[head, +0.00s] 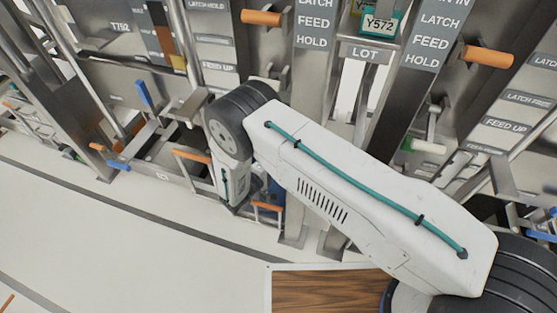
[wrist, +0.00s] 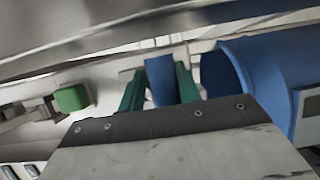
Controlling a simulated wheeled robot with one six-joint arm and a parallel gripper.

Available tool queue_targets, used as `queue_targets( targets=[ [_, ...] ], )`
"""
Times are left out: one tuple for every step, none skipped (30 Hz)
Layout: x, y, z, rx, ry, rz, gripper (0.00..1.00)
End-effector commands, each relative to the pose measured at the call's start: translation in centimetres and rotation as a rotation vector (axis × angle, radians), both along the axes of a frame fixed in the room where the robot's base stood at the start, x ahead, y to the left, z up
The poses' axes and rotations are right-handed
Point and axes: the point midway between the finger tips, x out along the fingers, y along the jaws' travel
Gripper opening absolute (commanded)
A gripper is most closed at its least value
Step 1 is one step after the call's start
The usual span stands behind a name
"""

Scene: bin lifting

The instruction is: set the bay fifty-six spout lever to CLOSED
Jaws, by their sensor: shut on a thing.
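In the wrist view, my gripper (wrist: 160,76) has its two green fingers shut on a small blue tab (wrist: 158,92). The tab looks like a lever's end, but I cannot read any bay number or CLOSED mark on it. In the head view my arm reaches down to the lower part of the rack, and my wrist hides the fingers and the held tab. The lever's setting cannot be told.
A large blue cylinder (wrist: 262,75) lies close right of the fingers. A green block (wrist: 71,98) is at the left. The head view shows orange handles (head: 262,18), a blue lever (head: 143,92) and a white-tipped lever (head: 425,146). The pale floor (head: 110,240) is clear.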

Motion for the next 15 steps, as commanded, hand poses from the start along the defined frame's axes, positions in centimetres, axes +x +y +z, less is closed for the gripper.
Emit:
queue_targets(
  targets=[
    [0.57,0.62,0.05,0.011,0.000,0.015,0.00],
    [0.60,0.61,0.03,0.011,0.000,0.015,0.00],
    [0.65,0.51,0.02,0.011,0.000,0.014,0.00],
    [0.69,0.46,0.01,0.011,0.000,0.013,0.00],
    [0.72,0.43,0.01,0.012,-0.001,0.013,0.00],
    [0.74,0.47,0.01,0.012,-0.001,0.012,0.00],
    [0.76,0.47,0.01,0.012,-0.001,0.012,0.00],
    [0.78,0.44,0.01,0.012,-0.001,0.012,0.00],
    [0.81,0.41,0.01,0.012,-0.001,0.011,0.00],
    [0.82,0.40,0.01,0.012,-0.001,0.011,0.00],
    [0.83,0.38,0.02,0.012,-0.001,0.011,0.00],
    [0.85,0.35,0.03,0.012,-0.001,0.010,0.00],
    [0.86,0.34,0.04,0.012,-0.001,0.010,0.00],
    [0.87,0.32,0.05,0.012,-0.001,0.009,0.00],
    [0.90,0.30,0.06,0.012,-0.001,0.009,0.00]
  ],
)
